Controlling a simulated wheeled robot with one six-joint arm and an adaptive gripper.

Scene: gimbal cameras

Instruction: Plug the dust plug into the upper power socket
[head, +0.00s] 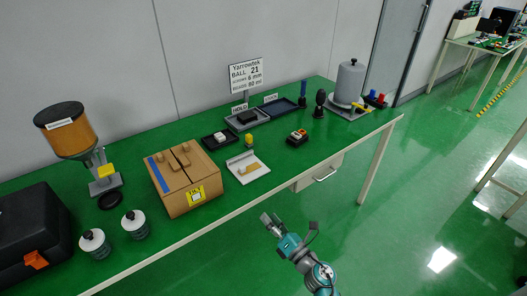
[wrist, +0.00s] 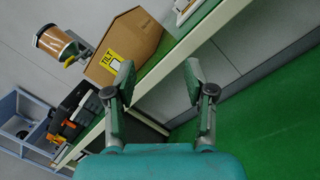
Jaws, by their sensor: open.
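I cannot make out a dust plug or a power socket for certain in either view. My gripper (head: 271,222) is in front of the table's near edge in the head view, over the green floor and apart from everything on the table. In the wrist view my gripper (wrist: 159,78) has its two fingers spread wide, with nothing between them. A small white piece (head: 219,136) lies in a black tray on the table; it is too small to identify.
On the green table (head: 300,165) stand a cardboard box (head: 190,195), an orange hopper (head: 68,132), two white-topped jars, a black case (head: 30,225), trays and a grey cylinder (head: 349,82). A drawer (head: 318,174) hangs below the right part. Floor in front is clear.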

